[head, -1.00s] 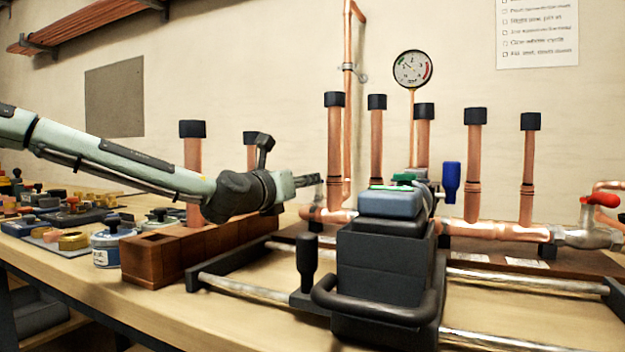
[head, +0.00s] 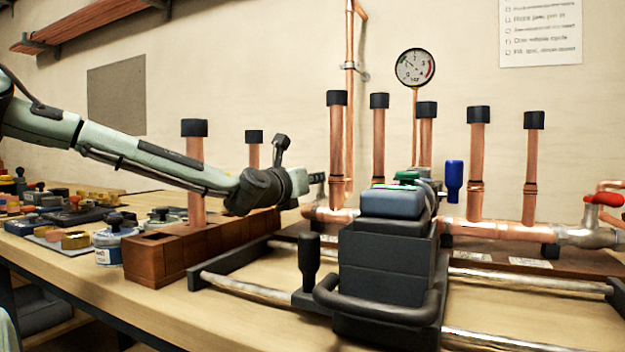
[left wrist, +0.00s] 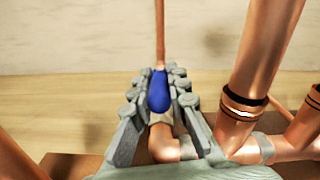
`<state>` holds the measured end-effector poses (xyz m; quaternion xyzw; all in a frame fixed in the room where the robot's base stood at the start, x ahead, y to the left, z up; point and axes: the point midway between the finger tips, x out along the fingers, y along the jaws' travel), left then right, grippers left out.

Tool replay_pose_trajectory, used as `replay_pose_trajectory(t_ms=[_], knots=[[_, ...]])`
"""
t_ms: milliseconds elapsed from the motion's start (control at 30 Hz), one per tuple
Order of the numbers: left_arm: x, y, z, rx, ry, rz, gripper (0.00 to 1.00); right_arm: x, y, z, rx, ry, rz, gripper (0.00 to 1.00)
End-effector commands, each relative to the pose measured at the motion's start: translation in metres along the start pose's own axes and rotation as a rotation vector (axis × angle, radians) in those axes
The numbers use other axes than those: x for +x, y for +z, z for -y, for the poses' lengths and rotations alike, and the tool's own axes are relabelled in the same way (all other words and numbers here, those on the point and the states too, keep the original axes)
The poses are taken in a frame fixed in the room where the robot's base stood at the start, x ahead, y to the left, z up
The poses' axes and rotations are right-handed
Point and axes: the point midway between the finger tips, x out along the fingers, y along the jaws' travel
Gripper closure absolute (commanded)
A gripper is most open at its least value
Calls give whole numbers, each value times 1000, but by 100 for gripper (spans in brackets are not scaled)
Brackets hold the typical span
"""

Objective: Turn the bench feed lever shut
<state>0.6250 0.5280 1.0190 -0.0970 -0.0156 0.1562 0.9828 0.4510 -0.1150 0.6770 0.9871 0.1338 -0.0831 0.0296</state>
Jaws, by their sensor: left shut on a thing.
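A blue lever handle (left wrist: 159,91) stands between the two fingers of my left gripper (left wrist: 157,95) in the left wrist view, and the gripper is shut on it. The copper fitting (left wrist: 162,142) lies just below the handle. In the head view my left gripper (head: 317,186) reaches in from the left to the left end of the copper manifold (head: 335,214). The handle in its jaws cannot be made out there. My right gripper is in neither view.
A dark carriage with a blue top (head: 392,202) stands on rails in front of the manifold. Capped copper risers (head: 336,150) stand close to my gripper. Another blue handle (head: 454,181), a red lever (head: 603,200) and a pressure gauge (head: 415,68) are further right. A wooden block (head: 180,260) lies below my left arm.

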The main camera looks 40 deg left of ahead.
Motion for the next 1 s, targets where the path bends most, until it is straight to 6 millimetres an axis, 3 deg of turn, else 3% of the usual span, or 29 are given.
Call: replay_pose_trajectory(t_ms=[933,967,1000], knots=[[1,2,-6,1,-132,-26,100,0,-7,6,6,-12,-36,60],[1,2,-6,1,-132,-26,83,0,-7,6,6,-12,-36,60],[1,2,-6,2,-132,-26,78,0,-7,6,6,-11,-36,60]])
